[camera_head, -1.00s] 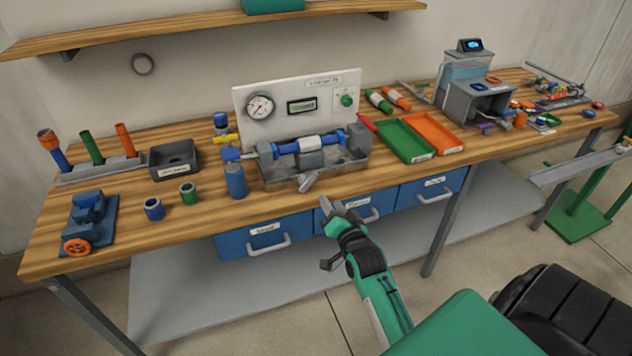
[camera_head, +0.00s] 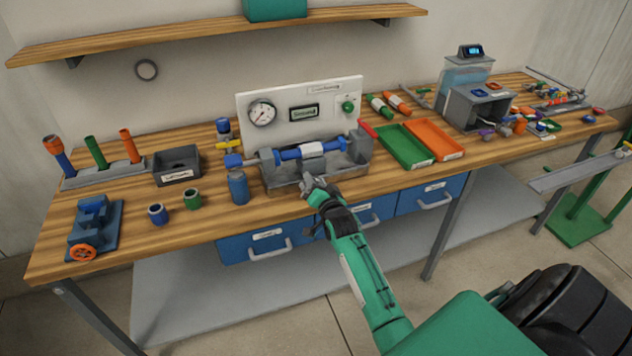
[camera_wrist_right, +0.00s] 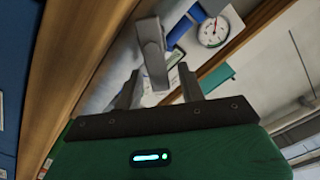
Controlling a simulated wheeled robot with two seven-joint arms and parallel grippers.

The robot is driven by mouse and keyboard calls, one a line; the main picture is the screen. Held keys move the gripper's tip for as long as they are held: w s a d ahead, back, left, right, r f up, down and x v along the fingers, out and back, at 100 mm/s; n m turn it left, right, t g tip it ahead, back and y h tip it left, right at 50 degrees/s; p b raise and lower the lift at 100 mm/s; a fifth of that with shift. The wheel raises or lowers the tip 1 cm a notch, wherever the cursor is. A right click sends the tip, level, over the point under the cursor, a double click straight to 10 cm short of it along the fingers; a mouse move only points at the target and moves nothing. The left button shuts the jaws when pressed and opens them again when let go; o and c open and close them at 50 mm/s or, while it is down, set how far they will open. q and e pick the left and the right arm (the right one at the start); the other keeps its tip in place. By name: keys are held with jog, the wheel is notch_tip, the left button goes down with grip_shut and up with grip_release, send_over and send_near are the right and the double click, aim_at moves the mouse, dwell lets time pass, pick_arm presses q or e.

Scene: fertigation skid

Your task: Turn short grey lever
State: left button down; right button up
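The short grey lever (camera_head: 307,182) sticks out at the front of the grey test fixture (camera_head: 285,186), below the blue and white cylinder (camera_head: 312,150). My right gripper (camera_head: 314,187) is at the lever and partly covers it in the head view. In the right wrist view the lever (camera_wrist_right: 152,45) reaches down between the two spread fingers of my right gripper (camera_wrist_right: 160,88). A gap shows on each side of it, so the gripper is open around its end without a grip. My left gripper is not in view.
A gauge panel (camera_head: 334,92) stands behind the fixture. A blue cylinder (camera_head: 238,187) stands left of it, and a green tray (camera_head: 404,147) and an orange tray (camera_head: 436,138) lie right. Blue drawers (camera_head: 268,245) with handles hang below the bench edge.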

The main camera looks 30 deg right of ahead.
grip_shut()
jog(key=shift+a+r+n, duration=0.1)
jog(key=shift+n, duration=0.2)
jog(key=n, duration=0.1)
jog(key=n+p, duration=0.1)
jog(key=shift+w+a+r+n, duration=0.1)
jog(key=shift+a+r+n, duration=0.2)
jog(key=shift+a, duration=0.1)
jog(key=shift+w+a+r+n+p, duration=0.15)
jog(key=shift+a+n, duration=0.25)
jog(key=shift+n, duration=0.8)
jog(key=shift+w+a+f+n+p, duration=0.1)
jog(key=shift+a+n+p, duration=0.25)
jog(key=shift+n, duration=0.85)
